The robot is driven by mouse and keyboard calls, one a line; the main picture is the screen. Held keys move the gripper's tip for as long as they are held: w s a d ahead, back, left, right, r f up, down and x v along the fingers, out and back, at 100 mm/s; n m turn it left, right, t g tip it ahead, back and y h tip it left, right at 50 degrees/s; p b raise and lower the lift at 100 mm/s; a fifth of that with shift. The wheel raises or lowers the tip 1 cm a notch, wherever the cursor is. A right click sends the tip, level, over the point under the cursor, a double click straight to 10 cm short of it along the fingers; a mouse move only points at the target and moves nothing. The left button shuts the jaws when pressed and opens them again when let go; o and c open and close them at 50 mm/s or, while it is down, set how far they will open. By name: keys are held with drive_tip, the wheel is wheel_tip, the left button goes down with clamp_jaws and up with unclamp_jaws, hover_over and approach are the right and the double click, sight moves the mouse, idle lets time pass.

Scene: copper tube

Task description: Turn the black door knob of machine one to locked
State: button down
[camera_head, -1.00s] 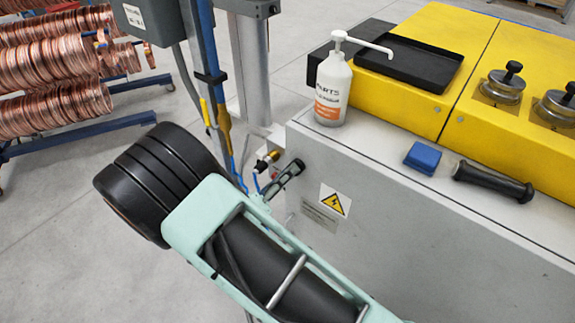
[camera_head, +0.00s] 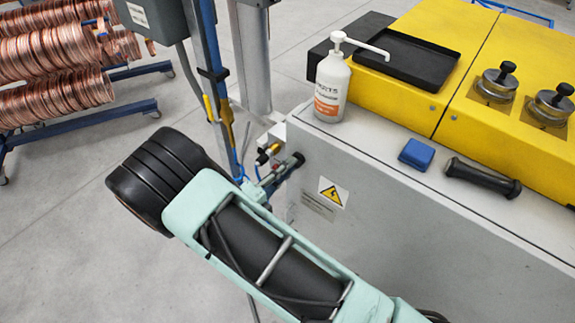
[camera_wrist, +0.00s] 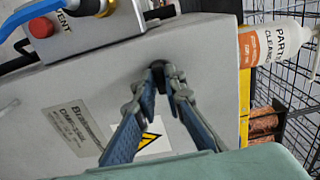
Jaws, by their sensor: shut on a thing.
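The black knob (camera_wrist: 159,76) is a small dark piece on the grey side wall of the machine (camera_head: 400,240), mostly hidden between my fingers in the wrist view. My gripper (camera_wrist: 158,72) is shut on it, with one fingertip on each side. In the head view my gripper (camera_head: 287,170) reaches the machine's left end, beyond my pale green arm link. The knob cannot be made out clearly there, and I cannot tell its lock position.
Yellow warning labels (camera_head: 333,192) mark the wall. A red button and fittings (camera_wrist: 62,22) stand close by.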

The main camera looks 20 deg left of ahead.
idle(0.5)
drive_tip(key=c, duration=2)
unclamp_jaws()
drive_tip(key=v, duration=1.2)
drive_tip(key=shift+d, duration=0.1)
